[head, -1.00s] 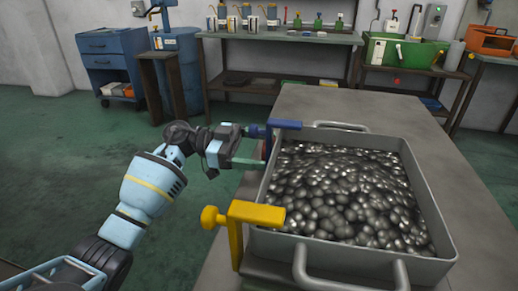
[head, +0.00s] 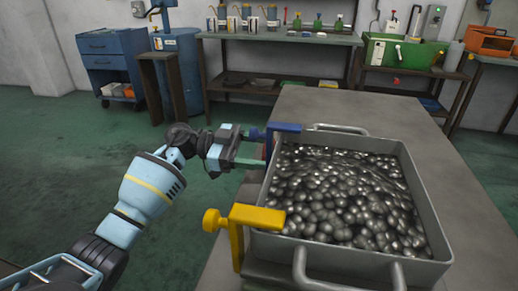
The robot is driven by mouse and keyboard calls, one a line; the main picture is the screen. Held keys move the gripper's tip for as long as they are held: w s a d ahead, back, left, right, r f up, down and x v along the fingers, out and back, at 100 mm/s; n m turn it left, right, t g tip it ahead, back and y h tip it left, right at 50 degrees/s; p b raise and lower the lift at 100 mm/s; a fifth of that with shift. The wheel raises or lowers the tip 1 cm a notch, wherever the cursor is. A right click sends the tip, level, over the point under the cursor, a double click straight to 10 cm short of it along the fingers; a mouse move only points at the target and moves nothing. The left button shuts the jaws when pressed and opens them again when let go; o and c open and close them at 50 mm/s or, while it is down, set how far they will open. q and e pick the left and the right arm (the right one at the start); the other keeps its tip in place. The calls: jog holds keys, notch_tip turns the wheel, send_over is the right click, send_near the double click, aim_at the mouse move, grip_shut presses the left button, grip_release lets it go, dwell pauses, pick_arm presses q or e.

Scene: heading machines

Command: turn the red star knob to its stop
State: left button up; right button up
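A small patch of red (head: 263,151) shows beside the tray's left wall, just below a blue clamp (head: 284,127). It may be the red star knob, but my gripper hides most of it and its star shape does not show. My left gripper (head: 254,150) reaches in from the left, with its fingers at this red patch. I cannot tell whether they are closed on it. The grey metal tray (head: 424,204) holds a heap of shiny steel balls (head: 340,200). My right gripper is not in view.
A yellow clamp (head: 257,215) with a yellow knob (head: 211,220) sits at the tray's near left corner. The tray stands on a grey table (head: 445,170), bare to the right. Handles stick out at the tray's near and far ends. Workbenches stand behind.

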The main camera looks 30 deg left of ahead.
pick_arm(q)
jog(key=shift+m+p, duration=0.4)
jog(key=shift+m, duration=0.7)
jog(key=shift+f+m, duration=0.1)
jog(key=shift+m, duration=1.5)
jog(key=shift+s+m, duration=0.1)
jog(key=shift+m, duration=0.2)
jog(key=o, duration=1)
jog(key=shift+f, duration=0.1)
